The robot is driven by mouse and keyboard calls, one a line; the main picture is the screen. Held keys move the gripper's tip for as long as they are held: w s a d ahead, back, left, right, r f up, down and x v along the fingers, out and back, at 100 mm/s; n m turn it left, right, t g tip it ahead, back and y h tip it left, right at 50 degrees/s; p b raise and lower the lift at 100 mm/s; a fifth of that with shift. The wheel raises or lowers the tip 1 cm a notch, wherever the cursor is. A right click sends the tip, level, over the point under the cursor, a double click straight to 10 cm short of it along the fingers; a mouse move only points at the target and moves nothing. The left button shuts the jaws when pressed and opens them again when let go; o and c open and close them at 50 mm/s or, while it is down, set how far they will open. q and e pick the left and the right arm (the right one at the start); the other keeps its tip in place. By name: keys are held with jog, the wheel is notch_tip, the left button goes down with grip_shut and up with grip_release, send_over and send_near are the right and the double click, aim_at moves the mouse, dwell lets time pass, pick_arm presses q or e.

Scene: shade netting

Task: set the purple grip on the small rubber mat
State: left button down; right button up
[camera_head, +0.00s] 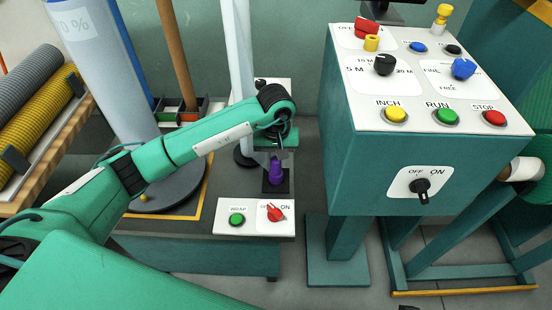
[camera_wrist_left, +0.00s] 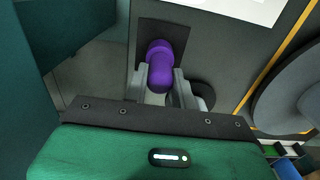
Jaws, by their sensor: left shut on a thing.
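The purple grip (camera_head: 276,170) stands roughly upright over the small dark rubber mat (camera_head: 267,188) in the head view. My left gripper (camera_head: 276,157) reaches it from above and is shut on its upper part. In the left wrist view the purple grip (camera_wrist_left: 159,66) sits between the two grey fingers of my left gripper (camera_wrist_left: 160,88), with the dark mat (camera_wrist_left: 148,30) behind its far end. Whether the grip's base touches the mat is hard to tell. My right gripper is not in view.
A white panel with a green WRAP button (camera_head: 236,219) and a red switch (camera_head: 274,211) lies just in front of the mat. A teal control box (camera_head: 340,150) stands to the right. A round dark turntable (camera_head: 185,203) and a wrapped roll are to the left.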

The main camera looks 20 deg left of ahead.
pick_arm(q)
jog(key=shift+f, duration=0.15)
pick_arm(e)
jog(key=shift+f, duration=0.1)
pick_arm(q)
jog(key=c, duration=1.1)
grip_release()
jog(key=shift+c, duration=0.2)
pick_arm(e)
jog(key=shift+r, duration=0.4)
pick_arm(q)
jog(key=shift+r, duration=0.4)
notch_tip(320, 180, up, 12)
jog(key=shift+f, duration=0.25)
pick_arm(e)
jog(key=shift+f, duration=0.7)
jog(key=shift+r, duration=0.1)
